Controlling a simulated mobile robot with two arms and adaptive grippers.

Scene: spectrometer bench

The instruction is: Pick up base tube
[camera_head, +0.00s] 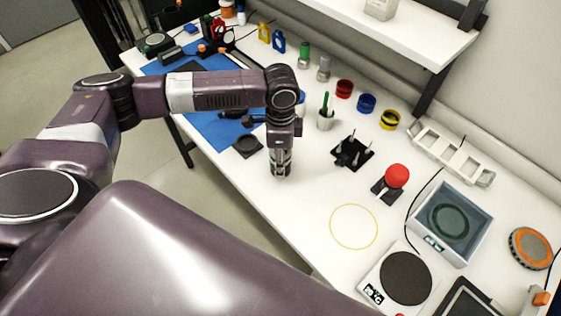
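I cannot tell for sure which thing is the base tube. Two small upright tube-like items stand at the back of the bench: one with a green top (304,54) and one grey (323,68). My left gripper (281,174) points straight down over the white bench near its front edge, in front of the white cup and well apart from both items. Its fingertips are small and seen from above, so I cannot tell whether they are open or shut, or whether anything is between them. My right gripper is not in view.
A white cup with a green tool (325,118), a black pronged stand (352,151) and a red-domed button (397,176) stand to the right. Red (344,89), blue (367,103) and yellow (389,120) rings lie behind.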

